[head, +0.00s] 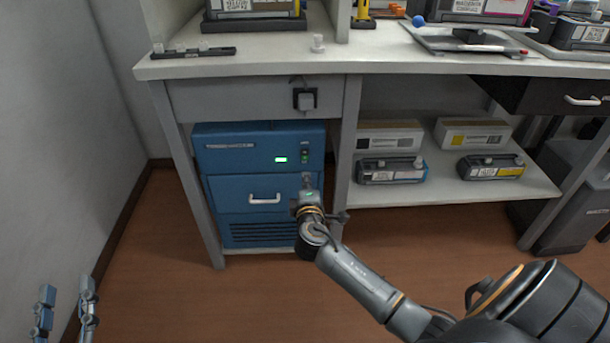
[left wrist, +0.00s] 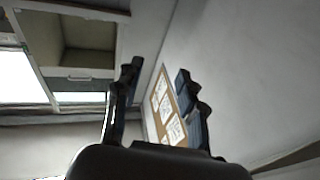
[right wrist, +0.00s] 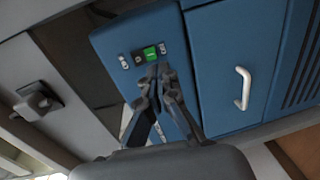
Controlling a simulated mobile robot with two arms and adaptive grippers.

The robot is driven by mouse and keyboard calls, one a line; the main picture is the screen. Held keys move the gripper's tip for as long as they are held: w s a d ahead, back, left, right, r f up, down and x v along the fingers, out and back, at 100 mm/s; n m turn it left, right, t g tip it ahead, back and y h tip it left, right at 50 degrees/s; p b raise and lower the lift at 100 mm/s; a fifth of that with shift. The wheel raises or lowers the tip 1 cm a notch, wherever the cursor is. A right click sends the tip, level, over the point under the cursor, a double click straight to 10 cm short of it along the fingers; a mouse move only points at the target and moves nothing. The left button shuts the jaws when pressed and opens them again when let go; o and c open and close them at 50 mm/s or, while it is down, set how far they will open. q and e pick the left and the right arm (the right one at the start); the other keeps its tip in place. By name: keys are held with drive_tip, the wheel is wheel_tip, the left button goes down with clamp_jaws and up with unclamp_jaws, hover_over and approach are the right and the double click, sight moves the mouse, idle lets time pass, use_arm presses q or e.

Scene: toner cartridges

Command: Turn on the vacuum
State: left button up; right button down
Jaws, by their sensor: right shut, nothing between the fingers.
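The vacuum is a blue cabinet unit (head: 225,146) under the bench. Its front has a lit whitish-green indicator (head: 281,160), and a small green switch (head: 304,156) near its right edge. The switch shows lit green in the right wrist view (right wrist: 150,53). My right gripper (head: 307,180) is shut and empty in front of the panel, just below the switch in the head view. In the right wrist view its fingertips (right wrist: 158,72) appear right by the switch; I cannot tell if they touch. My left gripper (head: 67,292) is open and empty at the lower left, far from the vacuum.
A wall outlet with a plug (head: 305,99) sits above the vacuum. A drawer handle (head: 264,199) and a vent are lower on its front. Cartridges and boxes stand on the shelf (head: 450,192) to the right. The floor (head: 170,290) in front is clear.

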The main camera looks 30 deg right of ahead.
use_arm(q)
drive_tip(key=f+g, duration=0.1)
drive_tip(key=f, duration=0.1)
drive_tip(key=f+g+y, duration=0.1)
drive_tip(key=f, duration=0.1)
drive_tip(key=shift+w+a+f+g+p, duration=0.15)
drive_tip(key=shift+a+f+g+p, duration=0.05)
drive_tip(key=shift+f+g+p, duration=0.2)
use_arm(e)
drive_tip(key=s+a+f, duration=0.1)
drive_tip(key=s+a, duration=0.3)
drive_tip(key=s, duration=0.2)
drive_tip(key=shift+s+f, duration=0.2)
drive_tip(key=shift+s, duration=0.15)
